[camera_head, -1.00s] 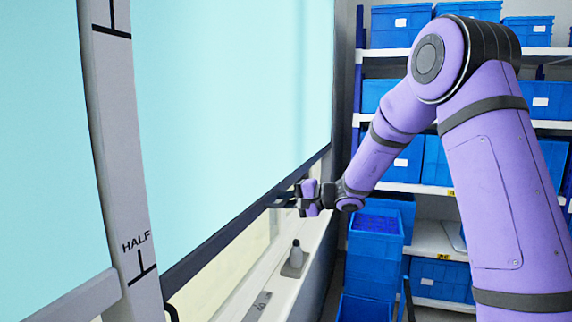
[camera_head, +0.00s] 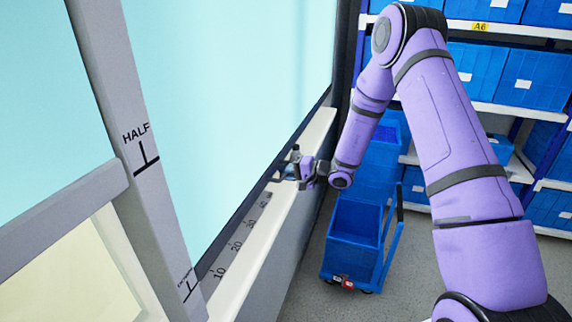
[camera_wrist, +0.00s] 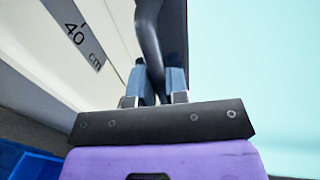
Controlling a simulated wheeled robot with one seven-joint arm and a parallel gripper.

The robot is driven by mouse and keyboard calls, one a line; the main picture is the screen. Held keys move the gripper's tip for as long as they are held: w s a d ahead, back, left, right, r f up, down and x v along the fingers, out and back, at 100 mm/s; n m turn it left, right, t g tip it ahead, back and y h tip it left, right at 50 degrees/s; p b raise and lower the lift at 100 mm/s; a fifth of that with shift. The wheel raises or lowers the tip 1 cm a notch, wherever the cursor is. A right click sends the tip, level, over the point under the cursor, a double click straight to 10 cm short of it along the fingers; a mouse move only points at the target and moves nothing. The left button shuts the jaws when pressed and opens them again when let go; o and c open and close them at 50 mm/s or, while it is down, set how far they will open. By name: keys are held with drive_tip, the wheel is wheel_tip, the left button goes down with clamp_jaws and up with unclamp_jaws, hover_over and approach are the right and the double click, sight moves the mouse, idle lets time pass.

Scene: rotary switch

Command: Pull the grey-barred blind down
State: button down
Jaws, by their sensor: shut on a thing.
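Two pale cyan blinds hang side by side. The left blind (camera_head: 50,90) ends in a light grey bar (camera_head: 65,212) near the HALF mark. The right blind (camera_head: 225,90) ends in a dark bar (camera_head: 245,205), low down close to the sill. My gripper (camera_head: 287,175) is at the right blind's bar, not at the left one. In the wrist view my gripper (camera_wrist: 155,86) is shut on a dark curved handle (camera_wrist: 148,35) in front of the dark bar (camera_wrist: 174,28). The handle's lower end is hidden between the fingers.
A post (camera_head: 122,110) with HALF and a lower mark stands between the blinds. The pale sill (camera_head: 247,262) carries a centimetre scale (camera_head: 235,245). A cart with a blue crate (camera_head: 355,225) stands right of my gripper, before shelves of blue bins (camera_head: 480,70).

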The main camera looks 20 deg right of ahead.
drive_tip(key=shift+s+f, duration=0.1)
drive_tip(key=shift+f, duration=0.25)
drive_tip(key=c, duration=1.1)
unclamp_jaws()
drive_tip(key=shift+f, duration=0.1)
drive_tip(key=shift+c, duration=0.2)
drive_tip(key=v, duration=1)
drive_tip(key=shift+s+d+r, duration=0.2)
drive_tip(key=shift+d+r, duration=0.05)
drive_tip(key=shift+d, duration=0.05)
drive_tip(key=shift+r, duration=0.1)
